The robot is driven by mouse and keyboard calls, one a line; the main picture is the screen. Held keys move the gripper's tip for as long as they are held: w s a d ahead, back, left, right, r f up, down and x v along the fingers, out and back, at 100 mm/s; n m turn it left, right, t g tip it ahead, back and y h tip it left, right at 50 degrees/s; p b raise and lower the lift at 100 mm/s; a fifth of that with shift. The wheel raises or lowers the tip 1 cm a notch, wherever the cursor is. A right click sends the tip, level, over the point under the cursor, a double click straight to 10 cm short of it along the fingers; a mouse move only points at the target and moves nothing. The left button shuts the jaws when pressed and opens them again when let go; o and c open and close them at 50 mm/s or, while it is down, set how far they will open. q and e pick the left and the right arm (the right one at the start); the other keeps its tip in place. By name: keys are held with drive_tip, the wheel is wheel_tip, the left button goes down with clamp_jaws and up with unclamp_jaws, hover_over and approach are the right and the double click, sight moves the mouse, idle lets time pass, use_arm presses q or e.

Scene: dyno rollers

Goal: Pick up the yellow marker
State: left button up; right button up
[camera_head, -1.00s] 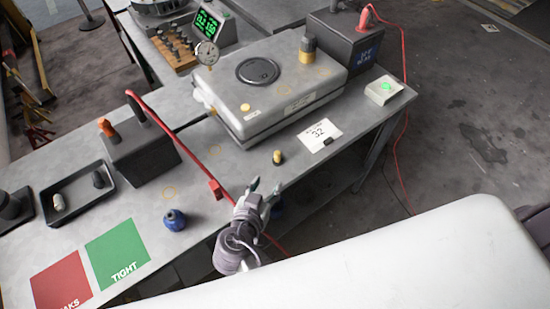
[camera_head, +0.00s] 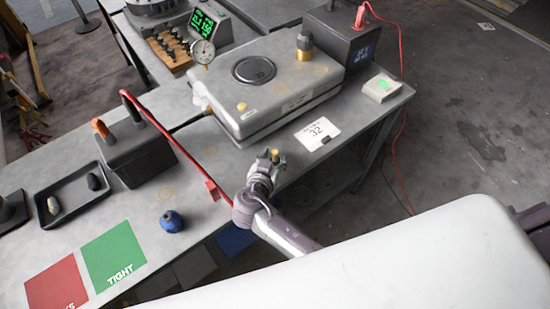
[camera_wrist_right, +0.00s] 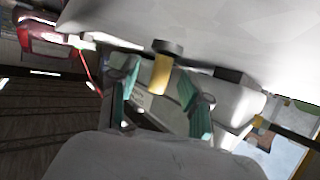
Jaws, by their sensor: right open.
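The yellow marker (camera_head: 276,153) stands on the table in front of the large grey case, partly hidden by my right gripper in the head view. In the right wrist view the yellow marker (camera_wrist_right: 160,73) shows a yellow body and a dark end towards the table surface. My right gripper (camera_head: 270,160) is at the marker, with its fingers apart. In the wrist view the right gripper (camera_wrist_right: 161,98) has a greenish finger pad on each side of the marker, with visible gaps. My left gripper is not in view.
The grey case (camera_head: 268,82) stands just behind the marker. A white card (camera_head: 317,134) lies to its right. A red bar (camera_head: 165,138) runs across the table at left. A blue round object (camera_head: 171,221) stands near the front edge.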

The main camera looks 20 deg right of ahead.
drive_tip(key=shift+x, duration=0.8)
drive_tip(key=shift+s, duration=0.1)
drive_tip(key=shift+c, duration=1)
clamp_jaws()
drive_tip(key=shift+r, duration=0.2)
